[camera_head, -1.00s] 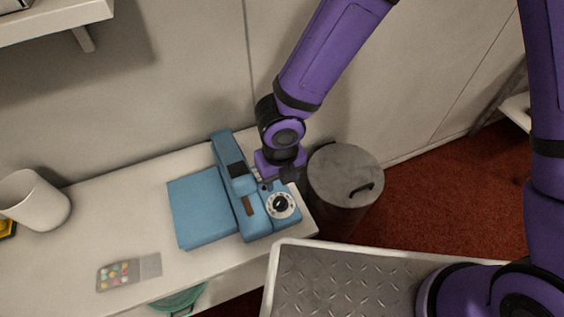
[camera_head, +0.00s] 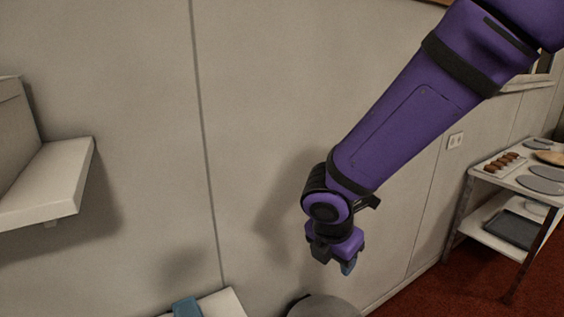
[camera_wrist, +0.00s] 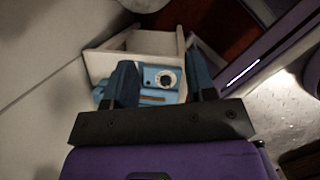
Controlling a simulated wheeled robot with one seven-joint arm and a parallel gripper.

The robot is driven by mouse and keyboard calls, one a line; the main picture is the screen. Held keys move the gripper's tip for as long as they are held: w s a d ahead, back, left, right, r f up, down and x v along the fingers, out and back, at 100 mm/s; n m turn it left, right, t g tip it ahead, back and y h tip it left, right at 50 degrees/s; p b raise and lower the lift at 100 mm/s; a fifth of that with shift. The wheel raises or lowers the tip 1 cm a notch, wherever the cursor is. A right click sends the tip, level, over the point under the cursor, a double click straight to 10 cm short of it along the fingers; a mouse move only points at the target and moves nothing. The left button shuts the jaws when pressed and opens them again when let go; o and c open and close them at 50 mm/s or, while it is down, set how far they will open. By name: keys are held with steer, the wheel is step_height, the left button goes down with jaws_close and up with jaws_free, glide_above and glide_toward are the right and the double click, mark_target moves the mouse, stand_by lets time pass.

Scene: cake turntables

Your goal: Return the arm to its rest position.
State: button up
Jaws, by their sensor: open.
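My purple arm reaches down from the upper right in the head view, with my gripper (camera_head: 335,262) at its lower end. It hangs in the air in front of the wall, above the lidded bin and the counter's end. In the wrist view my gripper (camera_wrist: 160,85) has its two dark fingers spread apart, with nothing held between them.
A wall shelf (camera_head: 50,185) juts out at the left. The round bin (camera_head: 322,307) stands below my gripper. A cart (camera_head: 498,178) with trays and baked goods stands at the right on red floor. The air around my gripper looks clear.

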steer(key=s+d+r+m, duration=0.4)
steer(key=d+r+m, duration=0.8)
steer(key=d+m, duration=0.15)
steer(key=s+d+r+m+t+y, duration=0.2)
steer(key=s+d+r+m, duration=0.4)
steer(key=s+m, duration=0.4)
steer(key=shift+s+d+r+m, duration=0.25)
steer(key=shift+r+m, duration=0.5)
steer(key=shift+m, duration=0.9)
